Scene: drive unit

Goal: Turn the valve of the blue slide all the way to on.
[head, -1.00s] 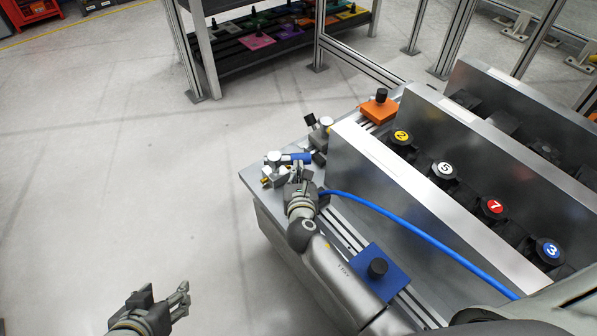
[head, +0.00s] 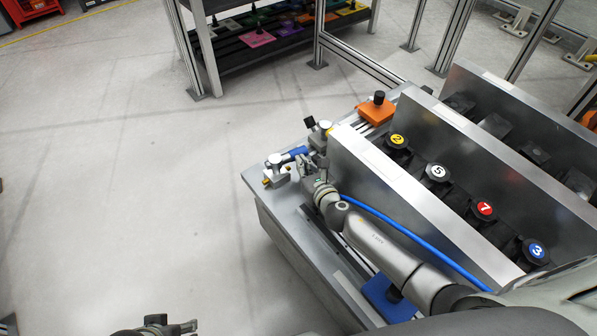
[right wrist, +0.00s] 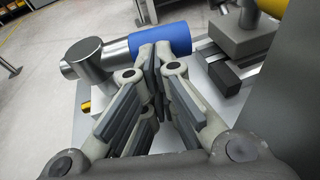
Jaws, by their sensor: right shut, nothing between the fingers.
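The valve is a metal fitting (head: 276,163) with a blue sleeve (head: 296,154), at the left end of the bench. In the right wrist view its blue sleeve (right wrist: 166,37) lies across the top, joined to a metal elbow. My right gripper (head: 309,166) is shut and empty. Its fingertips (right wrist: 155,52) are at the blue sleeve's near side; I cannot tell whether they touch. The blue slide (head: 383,298) sits on the rail, partly hidden under my right arm. My left gripper (head: 178,327) is cut off at the bottom edge.
A blue hose (head: 405,232) runs along the tall metal plate (head: 420,205). Black knobs numbered 2, 5, 7 and 3 stand behind the plate. The floor to the left is clear.

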